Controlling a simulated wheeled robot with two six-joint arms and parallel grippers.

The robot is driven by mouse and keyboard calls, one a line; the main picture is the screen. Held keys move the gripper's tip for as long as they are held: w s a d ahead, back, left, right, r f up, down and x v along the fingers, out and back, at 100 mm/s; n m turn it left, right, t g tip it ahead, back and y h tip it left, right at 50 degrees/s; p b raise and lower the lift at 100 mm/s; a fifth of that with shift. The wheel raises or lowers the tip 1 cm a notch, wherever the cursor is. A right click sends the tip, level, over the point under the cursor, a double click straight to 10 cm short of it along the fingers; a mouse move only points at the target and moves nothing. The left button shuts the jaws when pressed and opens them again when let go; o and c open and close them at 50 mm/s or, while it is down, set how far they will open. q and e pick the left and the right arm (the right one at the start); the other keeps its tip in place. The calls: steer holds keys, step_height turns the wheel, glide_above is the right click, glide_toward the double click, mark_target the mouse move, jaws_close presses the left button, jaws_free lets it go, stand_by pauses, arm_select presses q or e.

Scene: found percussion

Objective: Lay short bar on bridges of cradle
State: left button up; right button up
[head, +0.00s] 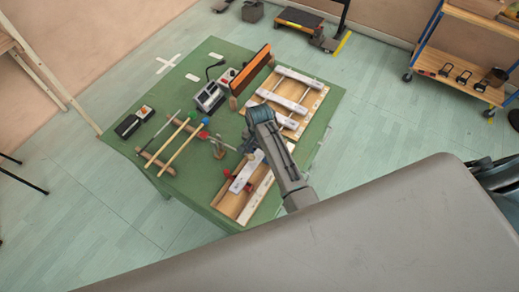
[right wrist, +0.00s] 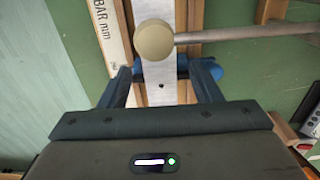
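The short bar is a silver flat bar with a small hole near its end (right wrist: 160,88); it also shows in the head view (head: 243,176), over a near wooden board (head: 228,205). My right gripper (right wrist: 161,72) has its blue fingertips on both sides of the bar and appears shut on it; in the head view the gripper (head: 249,152) is partly hidden by its arm. Whether the bar touches the board is unclear. A far wooden frame (head: 318,103), apparently the cradle, carries pale bars (head: 300,77) across thin strips. My left gripper is out of view.
A cream mallet head (right wrist: 154,40) overlaps the bar in the wrist view. A strip marked "BAR mm" (right wrist: 105,30) lies beside the bar.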

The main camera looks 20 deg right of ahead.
steer(key=shift+r, duration=0.1)
step_height(320, 180, up, 9)
steer(key=b, duration=0.3)
steer(key=s+d+f+n+t, duration=0.1)
steer(key=s+d+n, duration=0.15)
steer(key=s, duration=0.45)
steer(key=s+d+f+n+t, duration=0.1)
steer(key=s+d+n, duration=0.1)
steer(key=s+d, duration=0.35)
steer(key=s+r+n+t, duration=0.1)
steer(key=s+r+n, duration=0.15)
steer(key=s, duration=0.45)
steer(key=s+r+n+t, duration=0.1)
steer(key=s+r+n, duration=0.1)
steer(key=s+n, duration=0.35)
steer(key=s+d+f+m+g+b, duration=0.1)
steer(key=d+f+b, duration=0.15)
steer(key=f, duration=1.65)
steer(key=s+d+f+m+g+b, duration=0.1)
steer(key=f+b, duration=0.3)
steer(key=f, duration=1.5)
steer(key=s+d+f+b, duration=0.1)
steer(key=s+f+b, duration=0.3)
steer(key=s+f, duration=1.4)
step_height(320, 180, down, 4)
steer(key=shift+s+f+g+h, duration=0.15)
steer(key=shift+f+g+h, duration=0.05)
steer(key=shift+g+h, duration=0.2)
